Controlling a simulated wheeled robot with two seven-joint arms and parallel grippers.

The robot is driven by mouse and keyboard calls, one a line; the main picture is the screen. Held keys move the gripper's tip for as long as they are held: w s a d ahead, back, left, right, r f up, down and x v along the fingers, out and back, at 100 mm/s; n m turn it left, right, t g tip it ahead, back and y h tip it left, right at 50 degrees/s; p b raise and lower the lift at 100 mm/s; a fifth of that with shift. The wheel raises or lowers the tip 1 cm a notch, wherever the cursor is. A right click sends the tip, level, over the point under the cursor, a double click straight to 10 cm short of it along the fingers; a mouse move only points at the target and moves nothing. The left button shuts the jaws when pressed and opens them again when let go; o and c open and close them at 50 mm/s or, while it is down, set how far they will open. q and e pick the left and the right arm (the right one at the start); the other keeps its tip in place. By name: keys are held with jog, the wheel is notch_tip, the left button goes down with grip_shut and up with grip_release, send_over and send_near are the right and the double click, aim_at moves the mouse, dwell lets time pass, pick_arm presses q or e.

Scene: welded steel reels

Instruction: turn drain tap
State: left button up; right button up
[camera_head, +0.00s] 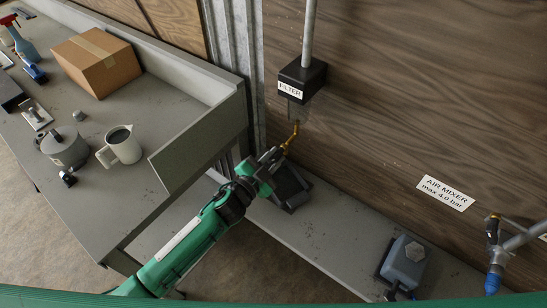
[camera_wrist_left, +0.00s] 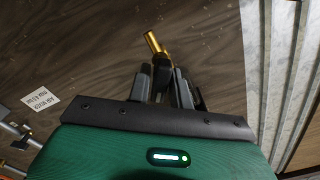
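The brass drain tap (camera_head: 292,137) hangs below the black filter box labelled FILTER (camera_head: 302,80) on the wood-panelled wall. My left gripper (camera_head: 274,156) reaches up to the tap's lower end. In the left wrist view the brass tube of the tap (camera_wrist_left: 154,42) points up and left, just beyond my left gripper (camera_wrist_left: 163,76). Its two dark fingers stand apart, with a dark part between them; whether they touch it I cannot tell. My right gripper is not in view.
A dark block (camera_head: 290,188) stands on the low ledge behind my left gripper. A grey box (camera_head: 404,262) and a pipe fitting with a blue end (camera_head: 493,281) are at the right. The workbench at left holds a carton (camera_head: 97,62) and a jug (camera_head: 121,145).

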pick_arm(q)
grip_shut()
jog(key=shift+m, duration=1.1)
jog(key=shift+o, duration=2.1)
grip_release()
jog(key=shift+s+a+f+b, duration=0.15)
jog(key=shift+s+a+b, duration=0.2)
jog(key=shift+s+b, duration=0.1)
jog(key=b+v, duration=0.4)
jog(key=v, duration=0.8)
jog(key=shift+s+a, duration=0.15)
jog(key=shift+s, duration=0.15)
